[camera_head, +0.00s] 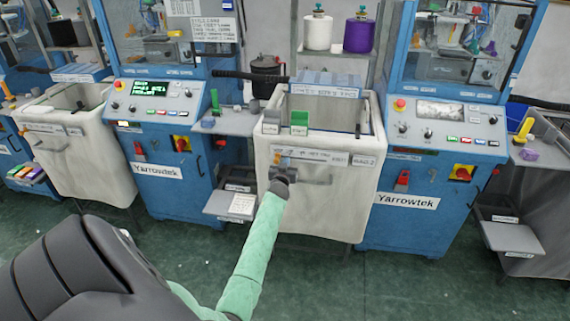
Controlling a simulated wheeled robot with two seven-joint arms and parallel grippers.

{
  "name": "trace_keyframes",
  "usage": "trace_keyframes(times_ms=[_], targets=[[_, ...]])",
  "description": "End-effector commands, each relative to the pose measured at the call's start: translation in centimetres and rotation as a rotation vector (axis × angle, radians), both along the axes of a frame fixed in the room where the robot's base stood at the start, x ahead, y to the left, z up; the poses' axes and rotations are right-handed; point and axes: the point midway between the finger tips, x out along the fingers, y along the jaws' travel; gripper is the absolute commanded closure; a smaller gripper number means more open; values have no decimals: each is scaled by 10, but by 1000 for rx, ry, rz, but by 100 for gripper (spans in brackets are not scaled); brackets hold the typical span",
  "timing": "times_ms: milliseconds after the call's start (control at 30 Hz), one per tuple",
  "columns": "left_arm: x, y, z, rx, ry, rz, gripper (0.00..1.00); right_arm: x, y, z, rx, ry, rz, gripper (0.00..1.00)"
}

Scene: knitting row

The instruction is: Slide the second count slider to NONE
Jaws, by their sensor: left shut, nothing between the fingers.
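A label strip (320,157) runs along the upper front of the white bin in the middle, with small markings and a tag that seems to read BAG 2 (363,161). A small orange piece (277,159) sits at the strip's left part; it may be the count slider, but it is too small to tell, and I cannot read a NONE mark. My left gripper (284,172) is shut and empty, right at the bin front just below the orange piece. Whether it touches the piece or the strip is unclear, as the gripper hides that spot. My right gripper is out of view.
A grey handle bar (312,181) crosses the bin front beside my left gripper. Blue Yarrowtek machines (405,220) flank the bin, and another white bin (90,155) stands at left. A low step (228,204) juts out left of the middle bin. The green floor in front is open.

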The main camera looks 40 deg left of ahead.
Motion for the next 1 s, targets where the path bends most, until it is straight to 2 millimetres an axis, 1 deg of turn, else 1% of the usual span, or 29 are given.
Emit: trace_keyframes(times_ms=[133,267,1000], targets=[[2,-4,0,0,0,0,100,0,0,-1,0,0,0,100],[-3,-7,1,-1,1,0,100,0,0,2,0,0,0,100],[-53,-38,1,-1,1,0,100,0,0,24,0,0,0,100]])
